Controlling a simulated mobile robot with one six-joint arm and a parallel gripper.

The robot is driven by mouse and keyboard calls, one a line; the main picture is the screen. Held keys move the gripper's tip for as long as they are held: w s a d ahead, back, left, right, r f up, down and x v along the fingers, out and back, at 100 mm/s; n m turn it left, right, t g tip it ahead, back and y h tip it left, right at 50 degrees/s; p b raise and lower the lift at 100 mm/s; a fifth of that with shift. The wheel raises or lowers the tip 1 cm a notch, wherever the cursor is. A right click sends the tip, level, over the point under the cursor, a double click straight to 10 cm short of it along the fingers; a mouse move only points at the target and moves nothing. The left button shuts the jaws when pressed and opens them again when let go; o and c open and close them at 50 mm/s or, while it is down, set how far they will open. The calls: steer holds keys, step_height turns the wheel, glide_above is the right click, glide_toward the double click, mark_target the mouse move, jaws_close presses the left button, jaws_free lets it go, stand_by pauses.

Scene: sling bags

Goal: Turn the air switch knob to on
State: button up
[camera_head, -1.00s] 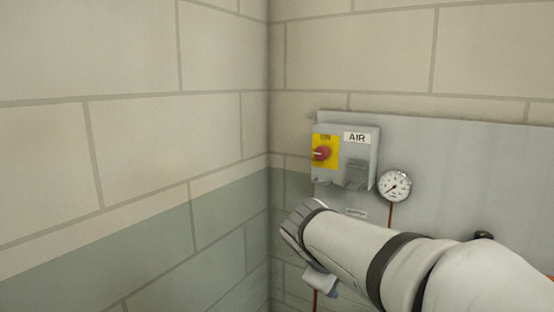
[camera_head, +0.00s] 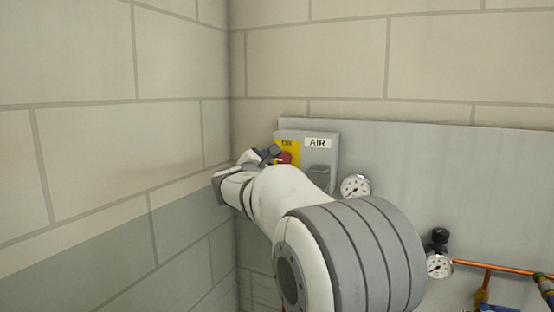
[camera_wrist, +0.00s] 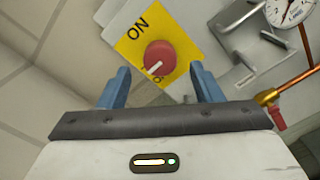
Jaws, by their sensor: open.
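The air switch is a grey box (camera_head: 327,152) with an AIR label, on the panel near the wall corner. Its red knob (camera_wrist: 159,58) sits on a yellow plate (camera_wrist: 128,42) marked ON; a white pointer line on the knob aims toward the plate's lower edge, away from ON. In the head view the knob (camera_head: 284,158) is partly covered by my gripper (camera_head: 268,154). In the wrist view my gripper (camera_wrist: 160,88) is open, its two blue fingers either side of and just short of the knob. I see no contact.
A round gauge (camera_head: 355,187) hangs right of the switch box, with a second gauge (camera_head: 439,265) lower right beside copper pipe (camera_head: 500,268). A grey latch (camera_wrist: 243,72) sticks out of the box beside the knob. The block wall (camera_head: 100,130) stands close on the left.

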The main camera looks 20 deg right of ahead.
mark_target(281, 160)
steer(key=shift+p+x, duration=0.45)
steer(key=shift+x, duration=1.45)
